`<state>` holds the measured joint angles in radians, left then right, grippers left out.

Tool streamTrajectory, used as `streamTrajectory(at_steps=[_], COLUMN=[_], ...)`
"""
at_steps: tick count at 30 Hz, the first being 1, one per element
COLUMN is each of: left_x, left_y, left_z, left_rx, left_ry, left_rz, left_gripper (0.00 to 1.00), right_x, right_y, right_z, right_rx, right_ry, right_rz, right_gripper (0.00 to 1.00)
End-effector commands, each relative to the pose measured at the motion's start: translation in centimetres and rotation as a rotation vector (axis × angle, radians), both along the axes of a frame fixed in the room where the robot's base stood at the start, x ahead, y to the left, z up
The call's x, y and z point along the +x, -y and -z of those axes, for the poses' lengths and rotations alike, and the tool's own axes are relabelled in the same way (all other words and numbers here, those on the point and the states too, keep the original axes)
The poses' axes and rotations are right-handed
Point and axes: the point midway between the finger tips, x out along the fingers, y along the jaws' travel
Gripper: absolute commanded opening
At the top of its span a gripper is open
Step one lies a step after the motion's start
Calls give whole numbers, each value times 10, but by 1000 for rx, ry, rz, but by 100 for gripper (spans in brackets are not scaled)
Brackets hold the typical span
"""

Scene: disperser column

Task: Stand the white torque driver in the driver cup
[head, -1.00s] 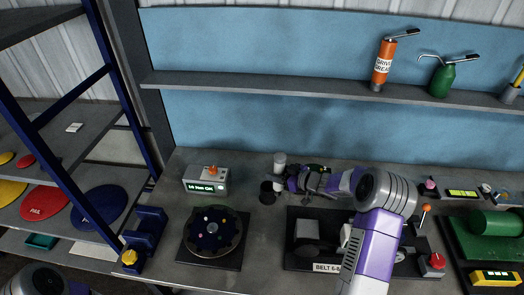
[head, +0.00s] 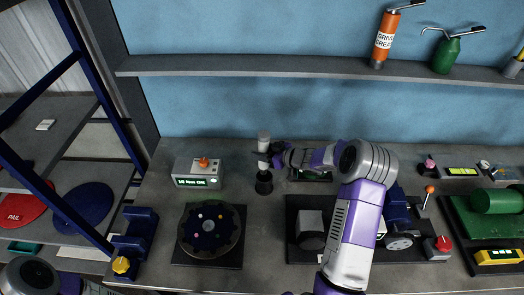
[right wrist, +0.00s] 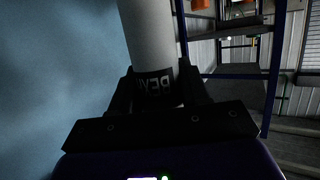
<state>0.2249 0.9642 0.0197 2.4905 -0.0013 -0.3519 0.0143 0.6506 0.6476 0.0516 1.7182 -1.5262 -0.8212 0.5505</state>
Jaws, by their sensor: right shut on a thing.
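The white torque driver (head: 264,138) stands roughly upright at the back of the bench. My right gripper (head: 265,157) reaches it from the right and is shut around its body. In the right wrist view the white driver (right wrist: 150,35), with a dark lettered band, rises between the fingers (right wrist: 155,90). The dark driver cup (head: 264,187) is directly below the driver in the head view. I cannot tell whether the driver's lower tip is above the cup or inside its mouth. My left gripper is not in view; only part of my left arm shows at the lower left.
A grey box with a green display (head: 198,174) stands left of the cup. A round dark fixture (head: 210,230) is in front of it. A black tray with parts (head: 300,250) lies under my right arm. A shelf (head: 320,66) runs behind, above the bench.

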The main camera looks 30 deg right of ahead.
Motion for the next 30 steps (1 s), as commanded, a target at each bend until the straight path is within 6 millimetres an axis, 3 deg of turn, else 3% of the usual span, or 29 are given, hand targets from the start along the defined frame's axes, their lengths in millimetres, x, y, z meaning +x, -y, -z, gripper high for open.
streamTrajectory(at_steps=[17, 30], left_x=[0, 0], left_y=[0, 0], left_z=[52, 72], left_rx=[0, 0], left_ry=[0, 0], left_rz=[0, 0], left_gripper=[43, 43], right_x=[1, 1], right_y=[0, 0], right_z=[54, 87], right_rx=[0, 0], right_ry=[5, 6], right_rz=[0, -1], right_gripper=[15, 15])
